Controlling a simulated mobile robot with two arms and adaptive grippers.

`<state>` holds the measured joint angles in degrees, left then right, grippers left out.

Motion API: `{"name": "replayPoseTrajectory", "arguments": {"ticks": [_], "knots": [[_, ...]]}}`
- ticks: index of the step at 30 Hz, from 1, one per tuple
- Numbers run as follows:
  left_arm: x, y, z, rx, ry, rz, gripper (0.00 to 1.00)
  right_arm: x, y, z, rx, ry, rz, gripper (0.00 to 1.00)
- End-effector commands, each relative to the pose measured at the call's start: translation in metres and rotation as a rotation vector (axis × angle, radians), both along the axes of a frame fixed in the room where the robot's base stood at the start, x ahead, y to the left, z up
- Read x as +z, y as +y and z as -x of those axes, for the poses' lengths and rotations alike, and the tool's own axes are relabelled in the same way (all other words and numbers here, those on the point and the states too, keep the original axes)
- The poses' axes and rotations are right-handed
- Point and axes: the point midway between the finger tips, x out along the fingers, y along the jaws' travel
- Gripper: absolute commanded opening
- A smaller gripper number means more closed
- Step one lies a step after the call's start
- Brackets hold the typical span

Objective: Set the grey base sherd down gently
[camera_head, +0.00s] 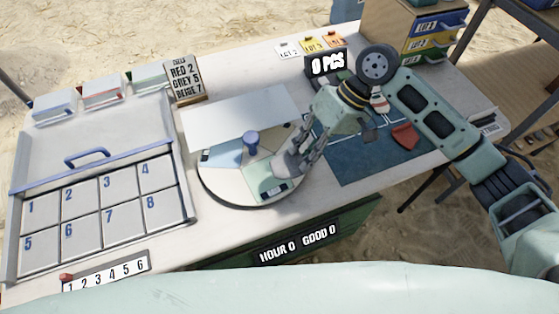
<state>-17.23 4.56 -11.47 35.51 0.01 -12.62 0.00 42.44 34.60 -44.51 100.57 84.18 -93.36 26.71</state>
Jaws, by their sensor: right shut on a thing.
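My right gripper (293,160) reaches in from the right, pointing down over the front right of the round turntable (222,196). It is shut on the grey base sherd, which is small and hard to tell apart from the grey fingers. The fingertips are close above or at the green sector (262,182); I cannot tell whether the sherd touches it. The turntable also has a blue sector (224,152) and a blue centre knob (250,139). A white panel (235,117) covers its back part. My left gripper is not in view.
A red sherd (405,136) lies on the blue mat (362,170) at right. A numbered compartment tray (187,190) with a blue handle (87,156) stands at left. Behind are a card (185,77), a "0 PCS" display (327,64) and stacked lot boxes (433,27).

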Motion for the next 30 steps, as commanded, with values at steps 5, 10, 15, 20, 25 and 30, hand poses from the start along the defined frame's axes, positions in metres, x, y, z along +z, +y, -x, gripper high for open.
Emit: {"name": "replayPoseTrajectory", "arguments": {"ticks": [5, 10, 15, 20, 25, 30], "knots": [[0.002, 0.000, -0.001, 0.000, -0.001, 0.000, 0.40, -0.020, 0.035, -0.012, 0.000, 0.000, -0.002, 0.00], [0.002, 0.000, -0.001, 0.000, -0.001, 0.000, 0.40, -0.030, 0.049, -0.018, -0.001, -0.002, -0.001, 0.00], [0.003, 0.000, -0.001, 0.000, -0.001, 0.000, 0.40, -0.044, 0.050, -0.017, -0.002, 0.002, 0.002, 0.00], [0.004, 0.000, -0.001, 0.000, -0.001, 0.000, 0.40, -0.067, 0.050, -0.017, -0.003, 0.001, 0.002, 0.00], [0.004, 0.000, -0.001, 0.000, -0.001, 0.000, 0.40, -0.072, 0.050, -0.018, -0.001, -0.002, 0.000, 0.00], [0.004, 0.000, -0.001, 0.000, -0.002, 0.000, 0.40, -0.073, 0.050, -0.018, -0.002, -0.001, 0.000, 0.00]]}}
